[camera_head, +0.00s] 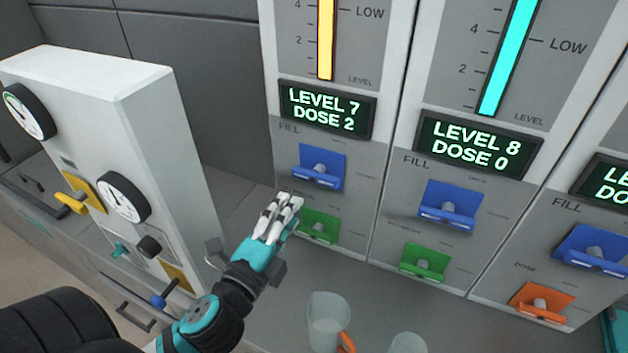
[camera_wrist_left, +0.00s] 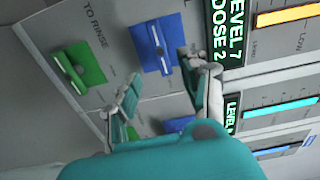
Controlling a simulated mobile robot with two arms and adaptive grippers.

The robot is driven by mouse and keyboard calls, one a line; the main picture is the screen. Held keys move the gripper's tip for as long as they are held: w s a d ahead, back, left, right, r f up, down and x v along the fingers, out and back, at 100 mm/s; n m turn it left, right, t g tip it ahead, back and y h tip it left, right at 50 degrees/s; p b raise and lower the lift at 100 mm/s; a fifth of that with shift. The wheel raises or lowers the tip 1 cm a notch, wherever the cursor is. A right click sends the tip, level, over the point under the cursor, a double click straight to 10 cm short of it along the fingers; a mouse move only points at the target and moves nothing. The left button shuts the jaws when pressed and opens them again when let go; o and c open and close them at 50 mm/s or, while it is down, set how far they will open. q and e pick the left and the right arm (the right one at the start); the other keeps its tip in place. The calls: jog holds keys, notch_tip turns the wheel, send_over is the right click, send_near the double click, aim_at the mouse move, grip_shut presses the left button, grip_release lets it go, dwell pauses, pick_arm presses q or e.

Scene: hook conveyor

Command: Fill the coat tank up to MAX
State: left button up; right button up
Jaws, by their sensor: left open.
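The left panel's display (camera_head: 325,111) reads LEVEL 7, DOSE 2, below a yellow level bar (camera_head: 326,40). The middle display (camera_head: 476,143) reads LEVEL 8, DOSE 0, below a cyan bar (camera_head: 508,55). No panel's tank name shows, so I cannot tell which is the coat tank; MAX is out of view. Under the left display are a blue FILL lever (camera_head: 319,168) and a green lever (camera_head: 318,227). My left gripper (camera_head: 292,203) is in front of that panel, just below the blue lever. In the left wrist view its fingers (camera_wrist_left: 160,82) are apart and empty, near the blue lever (camera_wrist_left: 157,43).
The middle panel has a blue FILL lever (camera_head: 449,206) and a green lever (camera_head: 425,263). The right panel has a blue lever (camera_head: 592,250) and an orange lever (camera_head: 541,302). Clear cups (camera_head: 327,320) stand below. A white gauge cabinet (camera_head: 150,110) stands left of my arm.

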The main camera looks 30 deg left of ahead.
aim_at(313, 180)
pick_arm(q)
jog(key=w+p, duration=0.1)
jog(key=w, duration=0.1)
jog(key=w+p, duration=0.1)
jog(key=w, duration=0.1)
jog(key=w+p, duration=0.1)
jog(key=w, duration=0.1)
jog(key=shift+a+r, duration=0.15)
jog(key=shift+r, duration=0.15)
jog(key=w, duration=0.2)
jog(key=w+p, duration=0.1)
jog(key=w, duration=0.2)
jog(key=shift+a+f, duration=0.15)
jog(key=shift+f, duration=0.05)
jog(key=shift+w, duration=0.35)
pick_arm(e)
jog(key=r, duration=0.1)
jog(key=w+r, duration=0.2)
jog(key=r, duration=0.1)
jog(key=shift+w, duration=0.15)
pick_arm(q)
jog(key=shift+f, duration=0.1)
jog(key=shift+c, duration=1.3)
grip_shut()
pick_arm(e)
jog(key=shift+w+t, duration=0.3)
jog(key=shift+w, duration=0.2)
